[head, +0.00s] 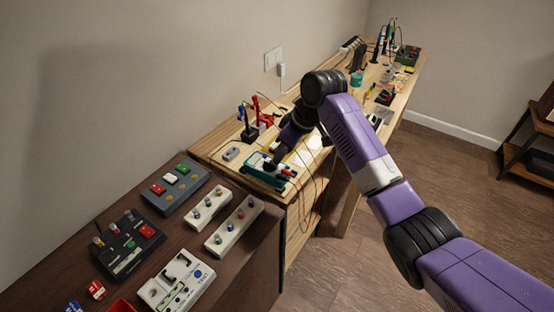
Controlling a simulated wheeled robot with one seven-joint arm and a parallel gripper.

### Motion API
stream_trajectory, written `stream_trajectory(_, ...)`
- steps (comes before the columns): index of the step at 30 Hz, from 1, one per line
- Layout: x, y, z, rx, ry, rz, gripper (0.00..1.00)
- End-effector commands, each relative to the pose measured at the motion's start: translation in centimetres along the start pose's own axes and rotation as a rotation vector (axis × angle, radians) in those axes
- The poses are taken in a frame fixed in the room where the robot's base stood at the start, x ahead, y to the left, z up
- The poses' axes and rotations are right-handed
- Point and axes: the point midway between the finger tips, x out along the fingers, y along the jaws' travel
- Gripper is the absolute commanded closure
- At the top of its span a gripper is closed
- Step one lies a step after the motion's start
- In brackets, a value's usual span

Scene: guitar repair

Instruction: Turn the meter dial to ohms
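The meter (256,169) is a teal-edged device lying on the wooden bench near its front end. Red plugs (289,172) and thin leads show at its right side. My gripper (273,163) points down over the meter, with its dark end at or just above the meter's face. The gripper covers part of the face, so the dial and its setting cannot be made out. The fingers are too small and dark to tell open from shut, or touching from apart.
A small grey box (231,153) and red and black clip stands (250,132) are left of and behind the meter. A dark cabinet with several pedals (182,187) stands in front. Leads hang over the bench edge. Tools crowd the bench's far end.

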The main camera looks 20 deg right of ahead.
Motion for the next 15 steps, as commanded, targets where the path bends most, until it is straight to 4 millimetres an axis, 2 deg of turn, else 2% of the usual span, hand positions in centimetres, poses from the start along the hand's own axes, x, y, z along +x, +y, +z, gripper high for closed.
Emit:
stream_trajectory(7,3.7,0.0,-0.1,0.001,-0.001,0.0,0.67)
stream_trajectory(15,5.3,0.0,-0.1,0.001,0.002,0.002,0.67)
